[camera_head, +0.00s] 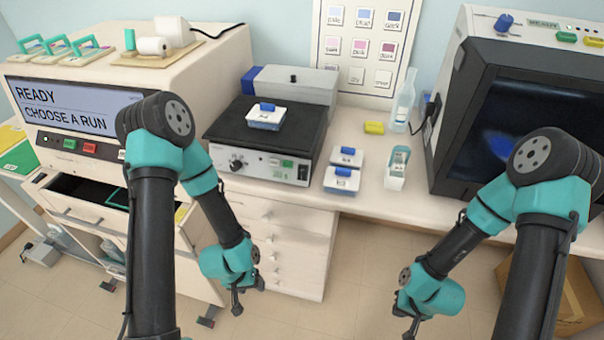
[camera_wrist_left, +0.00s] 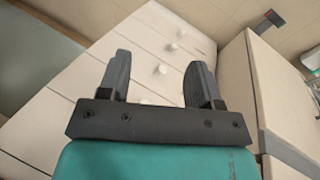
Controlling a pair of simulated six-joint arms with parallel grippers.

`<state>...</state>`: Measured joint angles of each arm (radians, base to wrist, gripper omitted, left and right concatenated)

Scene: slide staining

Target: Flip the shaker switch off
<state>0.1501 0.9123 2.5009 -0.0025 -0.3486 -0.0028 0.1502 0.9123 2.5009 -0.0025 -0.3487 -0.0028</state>
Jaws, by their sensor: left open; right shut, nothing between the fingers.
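The shaker (camera_head: 264,140) is a box with a black top platform and a pale front panel on the bench. Its front has a round knob (camera_head: 236,165), a small green display (camera_head: 287,164) and a dark switch (camera_head: 303,173) at the right end; the switch's position is too small to tell. A white box with a blue clip (camera_head: 266,117) sits on the platform. My left gripper (camera_head: 236,303) is open and empty, below and in front of the shaker; its spread fingers show in the left wrist view (camera_wrist_left: 158,82) before drawer fronts. My right gripper (camera_head: 411,330) is shut and empty, low at the right.
White drawers (camera_head: 275,235) stand under the shaker. A machine with a screen (camera_head: 75,105) is at left, a dark-windowed cabinet (camera_head: 530,115) at right.

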